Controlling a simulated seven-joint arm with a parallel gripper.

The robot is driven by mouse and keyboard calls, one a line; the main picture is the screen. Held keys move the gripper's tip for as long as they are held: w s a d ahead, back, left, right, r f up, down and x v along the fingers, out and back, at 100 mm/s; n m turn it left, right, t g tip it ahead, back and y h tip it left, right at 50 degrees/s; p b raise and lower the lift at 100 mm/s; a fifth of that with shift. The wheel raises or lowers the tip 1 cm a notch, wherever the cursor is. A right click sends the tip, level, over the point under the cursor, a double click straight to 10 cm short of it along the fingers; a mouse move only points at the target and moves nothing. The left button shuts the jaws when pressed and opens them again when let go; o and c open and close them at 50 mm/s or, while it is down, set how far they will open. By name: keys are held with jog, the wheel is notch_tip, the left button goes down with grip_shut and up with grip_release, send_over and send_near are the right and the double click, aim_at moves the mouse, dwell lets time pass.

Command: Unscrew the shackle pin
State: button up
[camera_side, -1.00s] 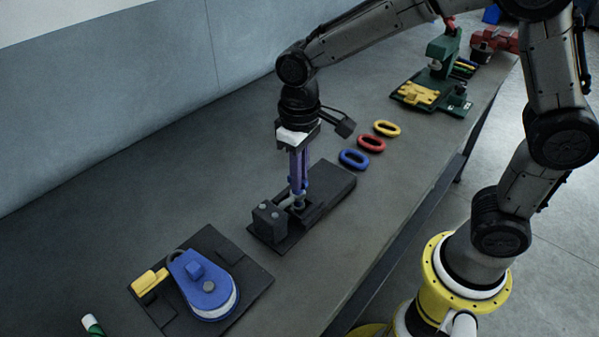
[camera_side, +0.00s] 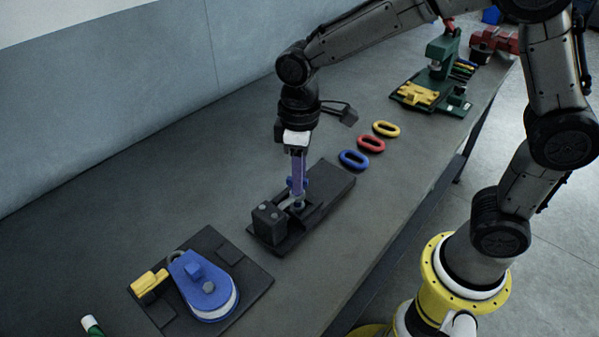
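The shackle (camera_side: 284,205) sits in a dark fixture (camera_side: 334,183) in the middle of the bench, and is small and partly hidden. Its pin (camera_side: 304,183) has a blue head and stands upright under my gripper. My gripper (camera_side: 298,189) points straight down, with its purple-grey fingers close together and the tips at the blue pin head. The fingers appear shut on the head, one finger largely covering the other from this side. How far the pin's thread is engaged cannot be seen.
A blue pulley block (camera_side: 205,287) and a yellow piece (camera_side: 149,282) lie on a dark plate at front left. Blue (camera_side: 354,160), red (camera_side: 371,144) and yellow (camera_side: 386,129) links lie behind the fixture. A green press (camera_side: 441,60) stands farther back.

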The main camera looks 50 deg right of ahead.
jog(key=shift+r, duration=0.1)
notch_tip(320, 180, up, 14)
dwell(0.7)
jog(key=shift+f, duration=0.2)
jog(key=s+d+r+m+t, duration=0.2)
jog(key=s+d+r+t, duration=0.15)
jog(key=s+d, duration=0.45)
jog(key=s+d+f+m+t, duration=0.2)
jog(key=s+f+m, duration=0.2)
jog(key=s+f, duration=0.3)
jog(key=shift+s+d+f, duration=0.15)
jog(key=shift+s+f, duration=0.2)
jog(key=shift+s, duration=0.75)
